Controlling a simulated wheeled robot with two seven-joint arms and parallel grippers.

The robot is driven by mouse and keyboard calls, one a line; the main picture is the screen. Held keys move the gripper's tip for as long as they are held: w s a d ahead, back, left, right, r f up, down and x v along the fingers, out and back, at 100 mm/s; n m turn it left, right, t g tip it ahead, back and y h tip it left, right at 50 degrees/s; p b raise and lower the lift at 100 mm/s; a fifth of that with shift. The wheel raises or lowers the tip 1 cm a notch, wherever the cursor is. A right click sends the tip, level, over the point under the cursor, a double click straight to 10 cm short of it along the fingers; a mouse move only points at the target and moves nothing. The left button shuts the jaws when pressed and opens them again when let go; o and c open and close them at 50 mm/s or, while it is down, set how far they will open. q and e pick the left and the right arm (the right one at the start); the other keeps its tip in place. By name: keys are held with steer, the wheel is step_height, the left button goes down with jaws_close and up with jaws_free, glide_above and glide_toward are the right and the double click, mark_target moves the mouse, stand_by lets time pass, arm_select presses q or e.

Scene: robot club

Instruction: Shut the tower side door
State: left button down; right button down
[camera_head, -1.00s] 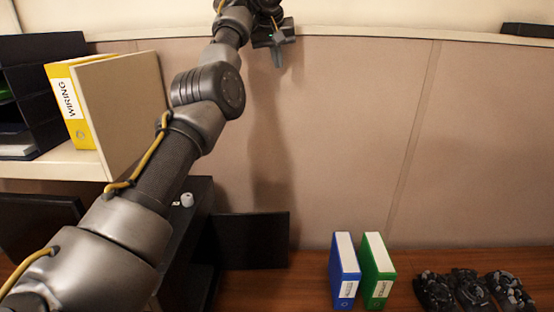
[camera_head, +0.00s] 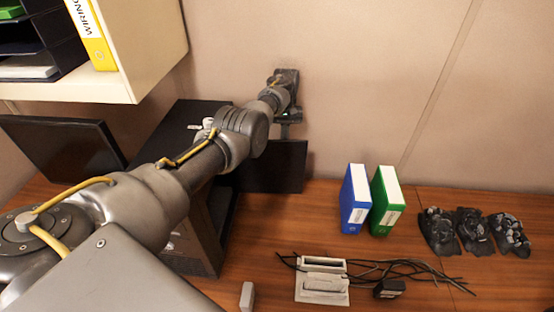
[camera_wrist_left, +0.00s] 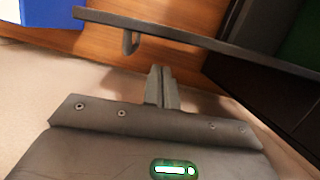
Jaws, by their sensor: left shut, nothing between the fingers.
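The black computer tower (camera_head: 205,215) stands on the wooden desk below the shelf. Its dark side door (camera_head: 275,168) stands open, swung out to the right from the tower's far end. In the left wrist view the door (camera_wrist_left: 200,40) shows nearly edge-on across the top, with a small grey handle (camera_wrist_left: 130,42) on the face towards me. My left gripper (camera_head: 285,132) is on the wall side of the door, near its upper edge. Its fingertips (camera_wrist_left: 161,70) are together and empty, a little apart from the door in the wrist view. My right gripper is not in view.
A blue binder (camera_head: 354,200) and a green binder (camera_head: 386,202) stand right of the door. Cables (camera_head: 420,268) and a grey device (camera_head: 322,285) lie in front. The shelf (camera_head: 160,50) overhangs at upper left; the partition wall (camera_head: 350,80) is close behind.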

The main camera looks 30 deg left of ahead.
mark_target(280, 167)
arm_select(q)
steer(key=b+x, duration=0.2)
steer(key=x, duration=0.8)
